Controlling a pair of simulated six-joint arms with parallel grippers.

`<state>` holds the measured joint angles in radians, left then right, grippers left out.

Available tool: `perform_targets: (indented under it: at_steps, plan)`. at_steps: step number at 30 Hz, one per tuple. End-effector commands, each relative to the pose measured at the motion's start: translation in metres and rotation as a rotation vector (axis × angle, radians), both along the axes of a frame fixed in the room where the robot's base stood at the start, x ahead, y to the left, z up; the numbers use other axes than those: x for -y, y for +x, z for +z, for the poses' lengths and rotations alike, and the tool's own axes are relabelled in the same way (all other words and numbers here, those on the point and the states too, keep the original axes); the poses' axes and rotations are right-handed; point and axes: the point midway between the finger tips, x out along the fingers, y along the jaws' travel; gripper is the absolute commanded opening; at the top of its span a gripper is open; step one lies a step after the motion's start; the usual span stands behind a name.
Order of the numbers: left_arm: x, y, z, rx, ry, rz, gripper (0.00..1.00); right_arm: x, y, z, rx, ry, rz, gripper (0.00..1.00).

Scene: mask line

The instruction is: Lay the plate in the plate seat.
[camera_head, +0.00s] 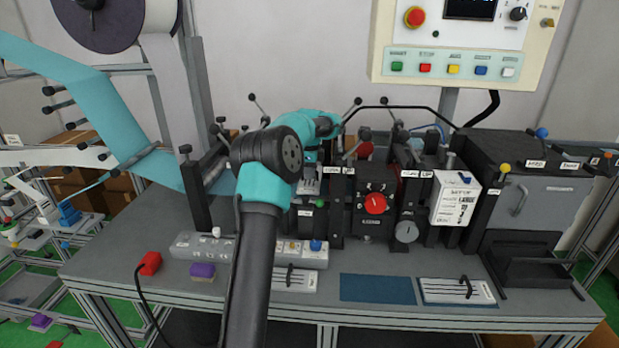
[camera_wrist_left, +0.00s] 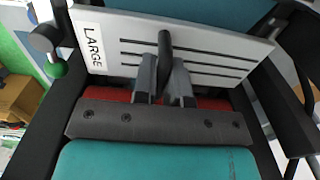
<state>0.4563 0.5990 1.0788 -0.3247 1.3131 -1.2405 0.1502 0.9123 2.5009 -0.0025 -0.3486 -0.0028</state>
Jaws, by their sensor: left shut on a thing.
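The plate (camera_wrist_left: 215,58), light grey with dark slots and a "LARGE" label, fills the upper part of the left wrist view. My left gripper (camera_wrist_left: 166,78) is shut on its upright black handle (camera_wrist_left: 164,48). The plate looks tilted in that view, with dark frame parts at both sides. In the head view my left gripper (camera_head: 309,178) is over the middle of the machine, and a small part of the plate (camera_head: 308,187) shows there. The plate seat is mostly hidden by the arm and plate; I cannot tell whether the plate touches it. My right gripper is not in view.
Two other slotted plates with black handles, one left (camera_head: 295,279) and one right (camera_head: 458,290), lie at the bench front, with a bare blue mat (camera_head: 377,288) between them. Machine posts, levers and a red knob (camera_head: 375,204) crowd the space right of the arm.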

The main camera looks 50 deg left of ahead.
Motion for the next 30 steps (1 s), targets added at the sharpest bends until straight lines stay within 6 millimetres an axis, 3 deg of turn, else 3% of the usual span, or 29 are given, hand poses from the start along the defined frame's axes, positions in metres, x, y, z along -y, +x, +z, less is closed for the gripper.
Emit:
perform_targets:
  at_steps: [5,15,16,23,30]
  plan:
    - [0.0,0.0,-0.017,0.001,0.001,0.0,0.0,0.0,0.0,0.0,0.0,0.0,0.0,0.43]
    - [0.0,0.0,-0.019,0.001,0.001,0.0,0.0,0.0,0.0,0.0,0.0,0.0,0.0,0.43]
    - [0.0,0.0,-0.02,0.0,0.0,0.0,0.15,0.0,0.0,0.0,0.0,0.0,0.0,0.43]
    - [0.0,0.0,-0.02,0.0,0.0,0.0,0.37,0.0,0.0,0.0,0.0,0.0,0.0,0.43]
    - [0.0,0.0,-0.019,0.0,0.0,0.0,0.38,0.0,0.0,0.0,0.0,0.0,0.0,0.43]
